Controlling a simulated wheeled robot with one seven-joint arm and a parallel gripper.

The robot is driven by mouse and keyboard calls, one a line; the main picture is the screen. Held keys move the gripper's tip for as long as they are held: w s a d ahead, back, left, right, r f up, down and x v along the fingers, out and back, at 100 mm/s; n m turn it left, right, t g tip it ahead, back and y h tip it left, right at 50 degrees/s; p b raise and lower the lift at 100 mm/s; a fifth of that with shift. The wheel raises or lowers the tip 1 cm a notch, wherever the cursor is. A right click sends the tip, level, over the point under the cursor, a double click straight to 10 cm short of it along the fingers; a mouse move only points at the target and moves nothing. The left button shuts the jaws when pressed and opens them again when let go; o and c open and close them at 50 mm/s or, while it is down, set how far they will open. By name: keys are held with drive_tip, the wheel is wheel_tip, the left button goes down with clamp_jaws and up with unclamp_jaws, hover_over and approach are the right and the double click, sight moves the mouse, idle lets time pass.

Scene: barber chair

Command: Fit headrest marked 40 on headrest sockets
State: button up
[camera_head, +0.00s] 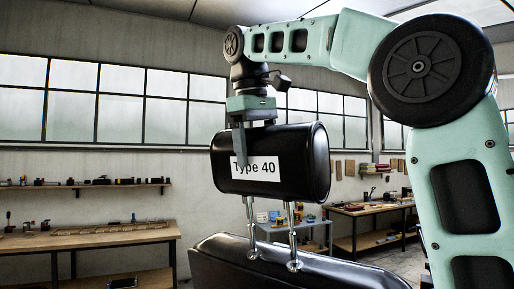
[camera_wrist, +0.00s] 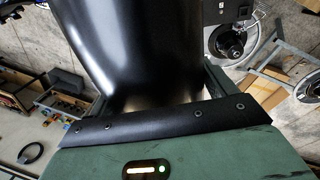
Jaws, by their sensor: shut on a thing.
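The black headrest (camera_head: 300,150) carries a white label reading "Type 40". My gripper (camera_head: 243,150) is shut on it from above, with one finger across its labelled face and partly over the label. The headrest is upright, its two metal posts (camera_head: 291,230) pointing down. The post ends meet the two headrest sockets (camera_head: 294,266) on top of the black chair backrest (camera_head: 220,262); I cannot tell how far they are inside. In the wrist view the glossy black headrest (camera_wrist: 130,45) fills the upper middle, and the posts and sockets are hidden.
A wooden workbench (camera_head: 90,240) stands at the left under a wall shelf (camera_head: 90,186) with tools. Another bench (camera_head: 375,208) and a grey rack (camera_head: 310,232) stand behind at the right. The air around the headrest looks clear.

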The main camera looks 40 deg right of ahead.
sight(259, 162)
wheel_tip(259, 162, down, 11)
drive_tip(key=d+b, duration=0.2)
drive_tip(key=b, duration=0.6)
drive_tip(key=shift+w+f, duration=0.2)
drive_tip(key=shift+w, duration=0.1)
idle(4.2)
drive_tip(key=o, duration=1.3)
drive_tip(key=shift+c, duration=0.2)
drive_tip(key=shift+f, duration=0.1)
drive_tip(key=r, duration=0.3)
drive_tip(key=a+r, duration=0.1)
drive_tip(key=r, duration=0.1)
drive_tip(key=r+p, duration=0.1)
drive_tip(key=r, duration=0.2)
drive_tip(key=shift+s+a+r, duration=0.2)
drive_tip(key=shift+a+r, duration=0.05)
drive_tip(key=shift+r, duration=0.05)
drive_tip(key=r+p, duration=0.3)
drive_tip(key=a+r+p, duration=0.1)
drive_tip(key=r+p, duration=0.1)
drive_tip(key=r, duration=0.1)
drive_tip(key=r+p, duration=0.2)
drive_tip(key=p, duration=0.1)
drive_tip(key=shift+s+a+r+p, duration=0.25)
drive_tip(key=shift+s+r+p, duration=0.1)
drive_tip(key=shift+r, duration=0.05)
